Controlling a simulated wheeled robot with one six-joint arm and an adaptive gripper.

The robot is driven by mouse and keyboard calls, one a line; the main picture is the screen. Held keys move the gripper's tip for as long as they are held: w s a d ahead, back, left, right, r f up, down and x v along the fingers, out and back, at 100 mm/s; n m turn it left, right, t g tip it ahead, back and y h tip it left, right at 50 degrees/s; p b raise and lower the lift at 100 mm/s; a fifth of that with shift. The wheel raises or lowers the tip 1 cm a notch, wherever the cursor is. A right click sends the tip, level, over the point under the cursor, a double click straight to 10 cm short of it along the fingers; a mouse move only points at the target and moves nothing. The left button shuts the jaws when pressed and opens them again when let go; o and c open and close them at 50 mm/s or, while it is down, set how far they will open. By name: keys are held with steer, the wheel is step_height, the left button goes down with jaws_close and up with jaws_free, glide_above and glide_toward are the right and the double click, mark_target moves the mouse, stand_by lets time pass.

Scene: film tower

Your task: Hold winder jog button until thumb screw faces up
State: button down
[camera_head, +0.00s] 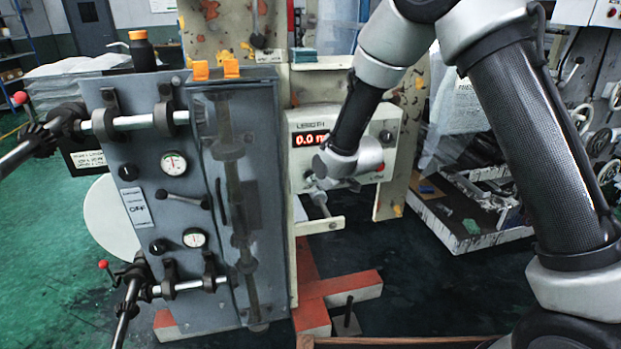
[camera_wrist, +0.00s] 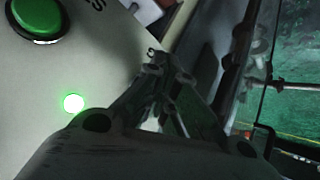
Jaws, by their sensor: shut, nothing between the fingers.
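My gripper shows in the wrist view (camera_wrist: 160,62) with its dark fingertips together and nothing between them, in front of a pale panel. A green round button (camera_wrist: 36,16) with a black collar is at that view's top left, apart from the fingers. A lit green lamp (camera_wrist: 73,103) glows below it. In the head view my wrist covers part of the cream control box (camera_head: 300,125), whose red display (camera_head: 310,139) starts with 0.0. A small metal shaft-like part (camera_head: 320,203) shows below my wrist. I cannot tell which button is the winder jog button, or make out the thumb screw.
A grey panel (camera_head: 150,255) with gauges, knobs and rollers stands left of the control box. An orange-capped bottle (camera_head: 142,50) stands on top of it. Orange and white base blocks (camera_head: 345,287) lie on the floor below. A cluttered low cart (camera_head: 450,215) stands to the right.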

stand_by(0.7)
steer(key=shift+s+d, duration=0.25)
steer(key=shift+s, duration=0.65)
steer(key=s, duration=0.2)
steer(key=s+d, duration=0.1)
steer(key=s, duration=0.1)
steer(key=shift+s+d, duration=0.2)
steer(key=shift+s, duration=0.2)
